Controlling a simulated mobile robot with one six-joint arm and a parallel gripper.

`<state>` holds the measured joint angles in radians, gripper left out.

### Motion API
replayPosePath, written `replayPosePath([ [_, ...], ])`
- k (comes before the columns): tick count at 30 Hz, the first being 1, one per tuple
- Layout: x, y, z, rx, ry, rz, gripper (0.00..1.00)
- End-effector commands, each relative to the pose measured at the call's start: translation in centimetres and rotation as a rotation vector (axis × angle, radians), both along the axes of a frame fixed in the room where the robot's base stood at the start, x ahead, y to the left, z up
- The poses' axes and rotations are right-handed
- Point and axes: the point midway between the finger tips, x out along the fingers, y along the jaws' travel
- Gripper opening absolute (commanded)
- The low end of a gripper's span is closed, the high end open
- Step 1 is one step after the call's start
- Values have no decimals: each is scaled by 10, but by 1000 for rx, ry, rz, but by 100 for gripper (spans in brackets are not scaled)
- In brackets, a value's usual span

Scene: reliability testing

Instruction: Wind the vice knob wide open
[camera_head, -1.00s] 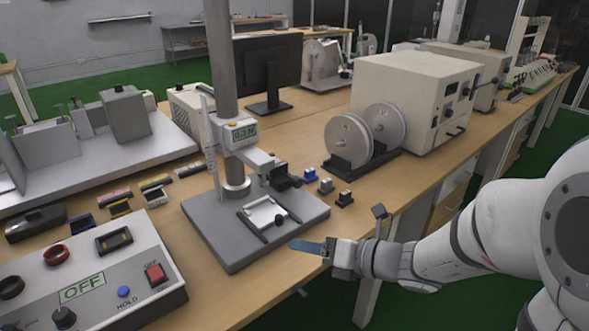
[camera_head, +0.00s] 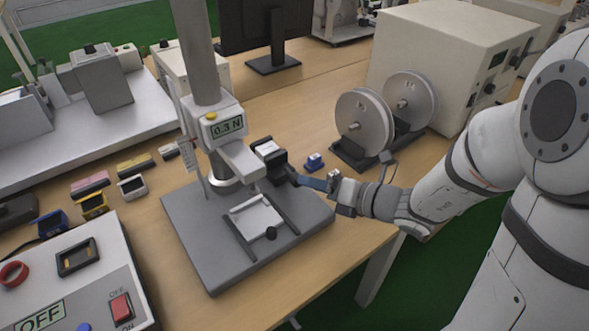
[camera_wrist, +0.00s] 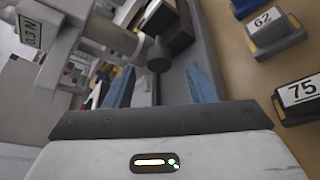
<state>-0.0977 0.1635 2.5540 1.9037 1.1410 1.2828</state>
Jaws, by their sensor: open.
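The small vice (camera_head: 262,222), with a pale plate between two dark rails, sits on the grey base of the test stand.
The stand's force gauge (camera_head: 224,128) reads 0.3 N above the vice. Numbered blocks (camera_wrist: 275,35) lie beside the base. Reels (camera_head: 363,120) stand at the back right. A control box (camera_head: 95,275) fills the front left. Bare table lies in front of the base.

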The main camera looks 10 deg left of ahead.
Motion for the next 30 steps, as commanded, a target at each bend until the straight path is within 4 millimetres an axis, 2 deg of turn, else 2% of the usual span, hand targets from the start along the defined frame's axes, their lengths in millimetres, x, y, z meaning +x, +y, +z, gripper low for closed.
replayPosePath([
  [1, 0, 5, 3, -3, 6, 4, 50],
  [3, 5, 18, -8, -3, 1, 7, 50],
  [6, 11, 31, -11, -2, -1, 5, 50],
  [10, 16, 44, -14, -3, 0, 3, 50],
  [21, 19, 50, -14, -2, -1, 2, 50],
  [30, 18, 50, -14, -2, -1, 3, 27],
])
